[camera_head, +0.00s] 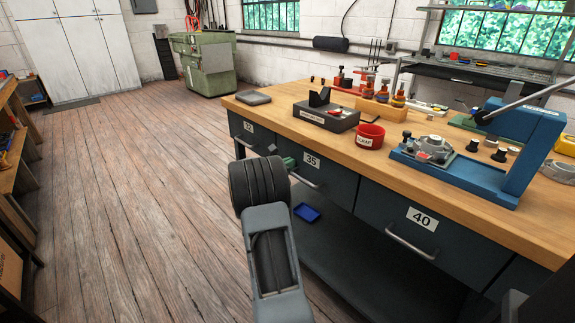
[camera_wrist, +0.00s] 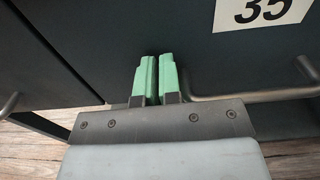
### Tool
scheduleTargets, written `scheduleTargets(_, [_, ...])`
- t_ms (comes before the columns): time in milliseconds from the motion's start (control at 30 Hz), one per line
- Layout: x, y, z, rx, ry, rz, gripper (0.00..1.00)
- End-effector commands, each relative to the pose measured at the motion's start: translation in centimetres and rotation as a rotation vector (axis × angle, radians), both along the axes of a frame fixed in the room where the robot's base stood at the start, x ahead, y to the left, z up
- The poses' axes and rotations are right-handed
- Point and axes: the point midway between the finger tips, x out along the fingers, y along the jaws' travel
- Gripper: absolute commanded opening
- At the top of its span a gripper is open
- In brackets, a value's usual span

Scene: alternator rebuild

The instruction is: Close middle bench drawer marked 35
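The drawer marked 35 (camera_head: 330,182) is a dark grey front below the wooden bench top, between the drawers marked 12 and 40. Its front fills much of the wrist view (camera_wrist: 185,40), with part of the white label at the top right. Its grey bar handle (camera_wrist: 255,95) runs to the right of my fingers. My gripper (camera_wrist: 160,62) has two green fingers side by side, shut with nothing seen between them. The fingertips are at the left part of the drawer front; I cannot tell whether they touch it. In the head view my gripper (camera_head: 288,162) is partly hidden behind my arm.
The drawer marked 12 (camera_head: 256,137) is on the left and the drawer marked 40 (camera_head: 415,225) on the right. A blue tray (camera_head: 307,212) lies on the shelf below. A red bin (camera_head: 369,137) and a blue press (camera_head: 500,165) stand on the bench. The wooden floor on the left is clear.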

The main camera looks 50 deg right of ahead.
Motion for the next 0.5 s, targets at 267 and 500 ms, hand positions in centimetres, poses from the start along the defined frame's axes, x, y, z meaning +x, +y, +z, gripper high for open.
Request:
scheduleTargets(267, [0.6, 4.6, 0.3, -0.004, 0.001, 0.006, 0.0])
scheduleTargets(500, [1.5, 9.5, 0.3, -0.003, 0.0, 0.006, 0.0])
